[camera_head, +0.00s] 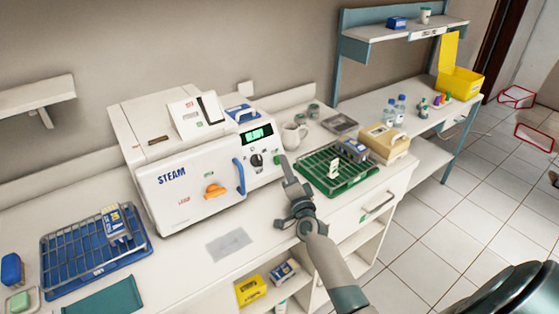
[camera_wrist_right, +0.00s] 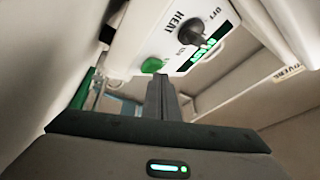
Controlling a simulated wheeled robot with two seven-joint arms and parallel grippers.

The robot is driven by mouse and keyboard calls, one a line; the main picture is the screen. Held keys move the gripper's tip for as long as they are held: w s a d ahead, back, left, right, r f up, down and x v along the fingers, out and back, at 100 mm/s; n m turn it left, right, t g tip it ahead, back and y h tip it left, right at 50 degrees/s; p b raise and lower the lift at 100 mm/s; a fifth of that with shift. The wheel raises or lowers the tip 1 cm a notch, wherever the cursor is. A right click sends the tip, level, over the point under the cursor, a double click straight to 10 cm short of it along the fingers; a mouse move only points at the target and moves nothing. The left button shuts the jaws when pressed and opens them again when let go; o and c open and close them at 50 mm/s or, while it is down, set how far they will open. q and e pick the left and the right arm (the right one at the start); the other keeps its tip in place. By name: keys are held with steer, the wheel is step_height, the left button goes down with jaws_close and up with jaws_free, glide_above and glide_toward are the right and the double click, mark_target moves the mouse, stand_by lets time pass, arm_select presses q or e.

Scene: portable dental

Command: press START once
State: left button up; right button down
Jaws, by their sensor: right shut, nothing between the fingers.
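The white STEAM sterilizer (camera_head: 190,175) stands on the counter. Its control panel has a lit green display (camera_head: 256,134), a dark knob (camera_head: 257,162) and a green button (camera_head: 277,160). The word START cannot be read on the button. In the right wrist view the green button (camera_wrist_right: 153,65) sits below the knob (camera_wrist_right: 194,32), with HEAT and OFF lettering beside the knob. My right gripper (camera_head: 284,162) is shut and empty, its fingertips right at the green button. Whether they touch it I cannot tell. My left gripper is out of view.
A blue handle (camera_head: 239,176) and an orange lever (camera_head: 214,191) are on the sterilizer's front. A green rack tray (camera_head: 338,168) lies right of my arm, a blue rack tray (camera_head: 92,246) at left. A mug (camera_head: 294,137) stands behind the gripper.

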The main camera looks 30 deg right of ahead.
steer(key=shift+w+f+b, duration=0.2)
steer(key=shift+w+b, duration=0.1)
steer(key=shift+w, duration=0.05)
stand_by(0.6)
steer(key=shift+a+f, duration=0.1)
steer(key=shift+f, duration=0.1)
stand_by(0.7)
steer(key=shift+s+p, duration=0.25)
steer(key=shift+p, duration=0.05)
steer(key=shift+s+r, duration=0.1)
steer(key=shift+s, duration=0.25)
steer(key=shift+r, duration=0.2)
